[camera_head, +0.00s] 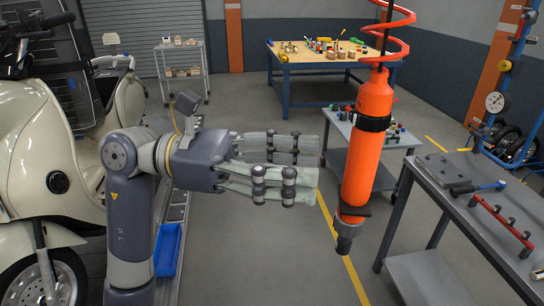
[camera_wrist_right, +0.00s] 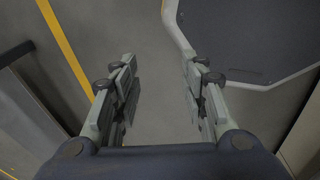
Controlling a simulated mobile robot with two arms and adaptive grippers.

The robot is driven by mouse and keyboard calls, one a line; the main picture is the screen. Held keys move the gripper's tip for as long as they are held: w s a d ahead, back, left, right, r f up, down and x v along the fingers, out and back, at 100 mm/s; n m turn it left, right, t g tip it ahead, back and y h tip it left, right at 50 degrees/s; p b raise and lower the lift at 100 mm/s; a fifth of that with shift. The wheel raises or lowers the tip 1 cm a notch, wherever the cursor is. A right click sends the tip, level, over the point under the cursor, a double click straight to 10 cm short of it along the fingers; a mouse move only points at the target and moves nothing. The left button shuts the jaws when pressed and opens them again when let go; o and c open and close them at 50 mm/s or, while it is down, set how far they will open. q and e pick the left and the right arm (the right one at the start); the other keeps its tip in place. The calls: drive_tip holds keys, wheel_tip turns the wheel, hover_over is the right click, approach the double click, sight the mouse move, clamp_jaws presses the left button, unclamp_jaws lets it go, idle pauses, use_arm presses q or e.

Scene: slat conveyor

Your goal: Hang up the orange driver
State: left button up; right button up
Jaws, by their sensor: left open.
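The orange driver (camera_head: 363,165) is a long orange cylinder with a black band and a dark nose at its lower end. In the head view it hangs nose down, slightly tilted, under a red coil (camera_head: 385,50) with a dark line running through it. My left gripper (camera_head: 317,168) is open and empty. Its fingers point right towards the driver's middle, with a small gap in the picture between fingertips and driver. My right gripper (camera_wrist_right: 158,72) is open and empty over bare floor in the right wrist view; it does not show in the head view.
A metal bench (camera_head: 463,205) with a blue-handled tool and a red rack stands at the right. A small cart (camera_head: 340,158) is behind the driver. A cream scooter (camera_head: 40,150) stands at the left. A blue-framed workbench (camera_head: 300,62) is at the back.

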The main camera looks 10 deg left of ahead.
sight(341, 197)
use_arm(q)
drive_tip(key=d, duration=0.6)
drive_tip(key=shift+s, duration=0.15)
drive_tip(key=shift+d+r, duration=0.1)
use_arm(e)
drive_tip(key=shift+s+a, duration=0.8)
drive_tip(key=shift+s, duration=0.15)
drive_tip(key=shift+w, duration=0.1)
use_arm(q)
drive_tip(key=c, duration=1.3)
drive_tip(key=shift+o, duration=0.2)
use_arm(e)
drive_tip(key=shift+w+d, duration=0.15)
drive_tip(key=shift+d, duration=0.4)
